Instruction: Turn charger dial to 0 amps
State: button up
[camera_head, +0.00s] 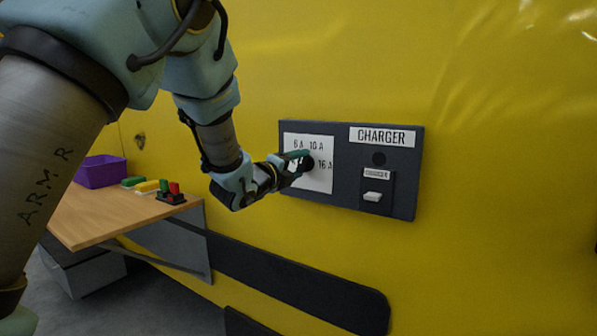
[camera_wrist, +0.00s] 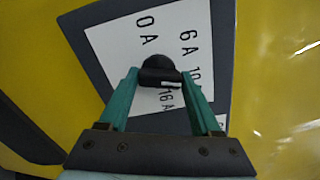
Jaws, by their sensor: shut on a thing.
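The charger panel (camera_head: 394,172) is a dark plate on the yellow wall, labelled CHARGER. Its white dial face (camera_head: 320,180) bears 6 A, 10 A and 16 A in the head view; the wrist view also shows 0 A on the face (camera_wrist: 115,48). The black dial knob (camera_wrist: 155,64) sits amid these labels, with a white mark on its side nearest 16 A. My gripper (camera_wrist: 160,77) is shut on the knob, a green finger on each side. In the head view my gripper (camera_head: 302,163) covers the 0 A label and part of the knob (camera_head: 308,164).
A wooden bench (camera_head: 110,214) at the left holds a purple bin (camera_head: 101,172) and several small coloured items. The wall right of the panel is clear.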

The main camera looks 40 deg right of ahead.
jog(key=n+b, duration=0.4)
jog(key=n, duration=0.1)
jog(key=shift+w+f+n, duration=0.15)
jog(key=shift+n, duration=0.15)
jog(key=n+b, duration=0.2)
jog(key=n, duration=0.3)
jog(key=n+b, duration=0.1)
jog(key=n, duration=1)
jog(key=shift+p, duration=0.35)
jog(key=shift+n, duration=0.3)
jog(key=o, duration=1.4)
jog(key=b+v, duration=0.1)
jog(key=v, duration=1)
